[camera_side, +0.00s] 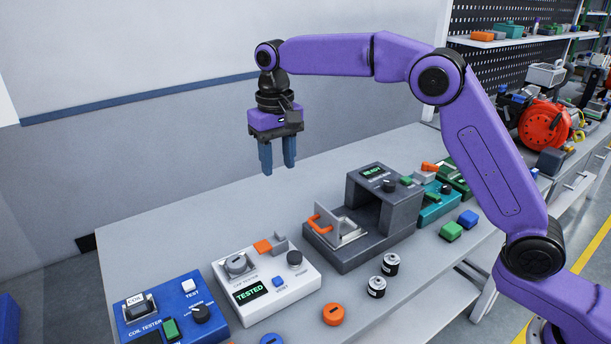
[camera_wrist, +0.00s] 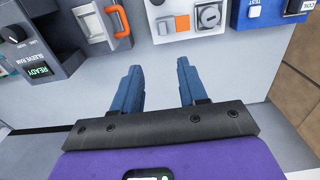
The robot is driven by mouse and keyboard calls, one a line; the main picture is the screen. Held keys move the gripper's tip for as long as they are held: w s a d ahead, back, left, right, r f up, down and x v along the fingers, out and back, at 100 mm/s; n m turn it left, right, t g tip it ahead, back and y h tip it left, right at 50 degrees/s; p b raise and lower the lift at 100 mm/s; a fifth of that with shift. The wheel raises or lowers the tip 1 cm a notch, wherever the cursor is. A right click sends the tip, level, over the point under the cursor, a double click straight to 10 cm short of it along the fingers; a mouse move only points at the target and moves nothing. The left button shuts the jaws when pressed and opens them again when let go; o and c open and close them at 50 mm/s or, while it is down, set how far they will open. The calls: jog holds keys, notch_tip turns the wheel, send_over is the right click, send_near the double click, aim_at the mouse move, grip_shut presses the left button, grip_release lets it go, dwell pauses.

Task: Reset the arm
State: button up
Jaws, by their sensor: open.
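My gripper (camera_side: 279,155) hangs from my purple arm, pointing down, high above the back part of the grey bench. Its two blue fingers are apart with nothing between them. In the wrist view my gripper (camera_wrist: 158,85) also shows empty, with bare bench between and below the fingers. It touches none of the machines.
Below stand a blue coil tester (camera_side: 185,309), a white cap tester (camera_side: 268,291) reading TESTED, and a dark grey machine (camera_side: 375,235) reading READY with an orange handle.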

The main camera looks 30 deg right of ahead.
jog(key=s+d+f+n, duration=0.2)
jog(key=s+d+n, duration=0.2)
jog(key=s, duration=0.9)
jog(key=s+d+f+n, duration=0.2)
jog(key=s+d+n, duration=0.2)
jog(key=s+d, duration=0.3)
jog(key=s+d+f+n, duration=0.2)
jog(key=s+d+n, duration=0.2)
jog(key=s, duration=1.4)
jog(key=shift+s+d+f+n, duration=0.3)
jog(key=shift+s+d+f, duration=0.05)
jog(key=shift+d, duration=0.35)
